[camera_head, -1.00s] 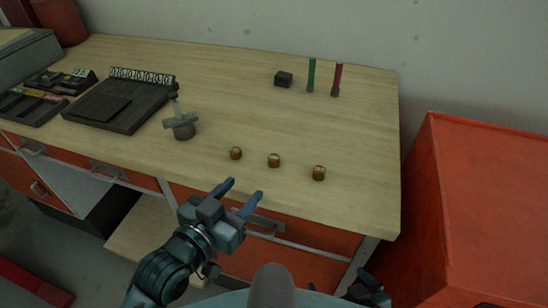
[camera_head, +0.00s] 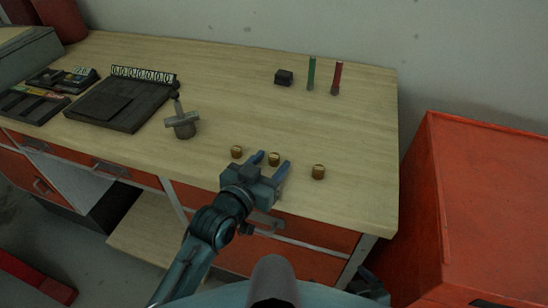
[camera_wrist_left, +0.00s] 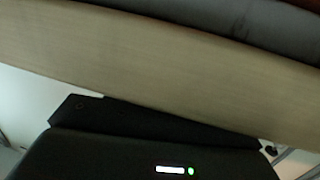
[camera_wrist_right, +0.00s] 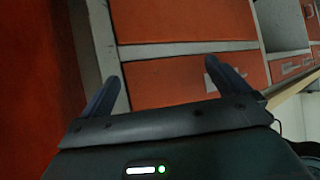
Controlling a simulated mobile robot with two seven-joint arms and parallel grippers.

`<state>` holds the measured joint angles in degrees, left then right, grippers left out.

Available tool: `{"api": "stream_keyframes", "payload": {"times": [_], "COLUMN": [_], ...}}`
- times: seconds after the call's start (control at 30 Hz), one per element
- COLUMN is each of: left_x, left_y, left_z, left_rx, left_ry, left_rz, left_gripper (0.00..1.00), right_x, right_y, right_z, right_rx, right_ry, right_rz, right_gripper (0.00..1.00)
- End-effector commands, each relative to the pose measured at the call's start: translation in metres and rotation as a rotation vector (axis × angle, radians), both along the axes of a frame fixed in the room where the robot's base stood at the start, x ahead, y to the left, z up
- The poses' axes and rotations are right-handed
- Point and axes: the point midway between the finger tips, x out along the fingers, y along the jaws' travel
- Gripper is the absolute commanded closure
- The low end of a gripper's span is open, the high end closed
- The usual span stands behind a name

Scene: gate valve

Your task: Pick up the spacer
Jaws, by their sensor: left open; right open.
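Three small brass cylinders stand in a row near the front edge of the workbench: a left one (camera_head: 236,152), a middle one (camera_head: 274,159) and a right one (camera_head: 318,172). I take these to be the spacers; the frames do not show which one is meant. My left gripper (camera_head: 270,162) is open at the bench front, its two blue fingers on either side of the middle cylinder. Whether it touches cannot be told. The left wrist view shows no cylinder and no fingers. My right gripper (camera_wrist_right: 168,82) is open and empty, facing orange drawers in the right wrist view.
The wooden workbench (camera_head: 350,130) has free room in its middle. A grey valve-like part (camera_head: 183,124) stands left of the cylinders. Dark trays (camera_head: 117,104) lie further left. A black block (camera_head: 284,77), green tube (camera_head: 311,73) and red tube (camera_head: 337,78) stand behind. An orange cabinet (camera_head: 480,190) is right.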

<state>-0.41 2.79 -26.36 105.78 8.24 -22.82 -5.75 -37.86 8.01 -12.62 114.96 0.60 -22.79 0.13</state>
Motion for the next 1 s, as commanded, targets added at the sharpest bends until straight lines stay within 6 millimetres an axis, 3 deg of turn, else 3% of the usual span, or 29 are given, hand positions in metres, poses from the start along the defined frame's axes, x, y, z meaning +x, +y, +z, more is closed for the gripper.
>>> {"api": "stream_keyframes", "payload": {"times": [0.07, 0.63, 0.87, 1.0], "left_x": [0.000, 0.000, 0.000, 0.000], "left_y": [0.000, 0.001, 0.001, 0.000], "left_z": [0.000, 0.000, 0.001, 0.012], "left_rx": [0.000, 0.000, 0.000, -0.002], "left_ry": [0.000, 0.001, -0.001, -0.004], "left_rz": [0.000, 0.000, 0.001, 0.001], "left_gripper": [0.53, 1.00, 1.00, 1.00], "right_x": [0.001, 0.001, 0.001, 0.000], "right_y": [0.000, -0.002, -0.002, -0.002], "right_z": [0.001, 0.001, 0.002, 0.002], "right_rx": [0.001, -0.006, -0.007, -0.006], "right_ry": [-0.002, -0.005, -0.005, -0.004], "right_rz": [0.000, 0.007, 0.007, 0.007], "right_gripper": [0.00, 0.00, 0.00, 0.00]}}
